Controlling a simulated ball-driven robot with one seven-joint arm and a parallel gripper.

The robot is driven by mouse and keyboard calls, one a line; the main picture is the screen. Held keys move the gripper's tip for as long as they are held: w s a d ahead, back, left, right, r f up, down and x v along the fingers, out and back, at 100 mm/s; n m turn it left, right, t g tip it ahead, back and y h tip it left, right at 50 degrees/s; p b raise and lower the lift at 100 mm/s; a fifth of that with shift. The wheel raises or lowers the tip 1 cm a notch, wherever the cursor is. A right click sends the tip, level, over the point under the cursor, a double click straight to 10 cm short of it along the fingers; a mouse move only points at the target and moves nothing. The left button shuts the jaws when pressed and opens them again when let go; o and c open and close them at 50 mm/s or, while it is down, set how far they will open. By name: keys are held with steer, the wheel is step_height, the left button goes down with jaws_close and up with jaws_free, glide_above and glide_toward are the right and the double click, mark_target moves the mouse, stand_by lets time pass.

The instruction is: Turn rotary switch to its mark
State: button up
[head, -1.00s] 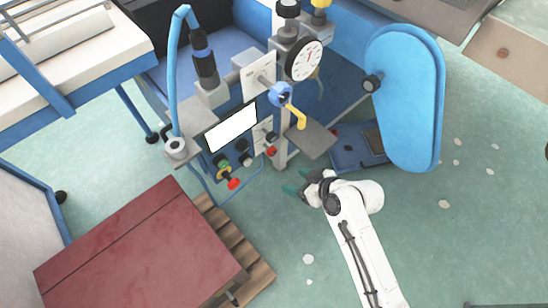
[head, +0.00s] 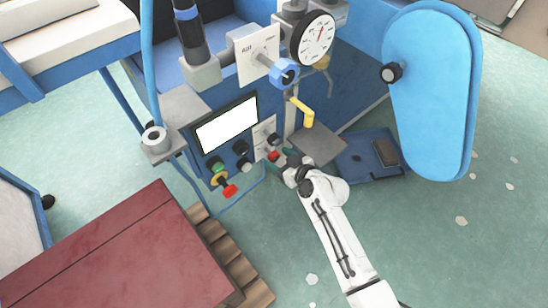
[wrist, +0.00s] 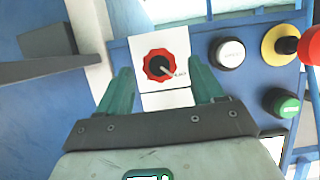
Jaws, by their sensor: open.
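The rotary switch (wrist: 159,65) is a red scalloped knob with a dark centre and a pale pointer, on a white plate (wrist: 178,42) in the wrist view. The pointer is turned toward the lower right, near small lettering at the plate's right side. In the head view the red knob (head: 273,155) shows small, low on the machine's panel. My gripper (wrist: 163,88) has two green fingers, open and empty, one on each side below the knob and apart from it. In the head view my gripper (head: 287,157) is just right of the knob.
A white button (wrist: 230,53), a green button (wrist: 287,106) and a red emergency stop on a yellow base (wrist: 282,45) sit right of the switch. A grey plate (head: 318,145) juts out close to my gripper. A yellow lever (head: 303,112) hangs above.

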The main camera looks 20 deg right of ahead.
mark_target(276, 158)
steer(key=shift+b+x, duration=0.3)
steer(key=shift+x, duration=1.25)
steer(key=c, duration=1)
steer(key=shift+o, duration=0.2)
